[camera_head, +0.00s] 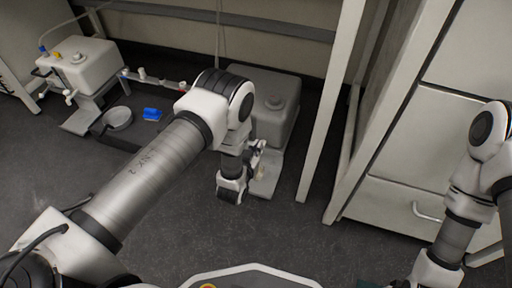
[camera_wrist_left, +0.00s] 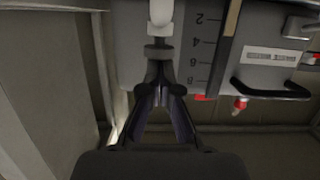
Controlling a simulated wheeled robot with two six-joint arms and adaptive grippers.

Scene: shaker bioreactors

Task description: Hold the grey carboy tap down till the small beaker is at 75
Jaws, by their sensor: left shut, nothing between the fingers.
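The grey carboy (camera_head: 277,92) stands on a low stand at the back centre of the head view, partly hidden by my left arm. In the left wrist view its graduated wall (camera_wrist_left: 194,35) fills the top. My left gripper (camera_wrist_left: 159,75) is shut and empty, with its fingertips at a grey ring under a white fitting, which looks like the tap (camera_wrist_left: 160,25). I cannot tell whether the tips press on it. In the head view, my left gripper (camera_head: 247,165) is beside the front of the carboy stand. I cannot make out the small beaker or its level.
A white carboy (camera_head: 80,62) on its own stand is at the far left. A round pale dish (camera_head: 118,117) and a blue item (camera_head: 152,114) lie near it. A white post (camera_head: 332,100) and a drawer cabinet (camera_head: 415,140) bound the right. The front floor is open.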

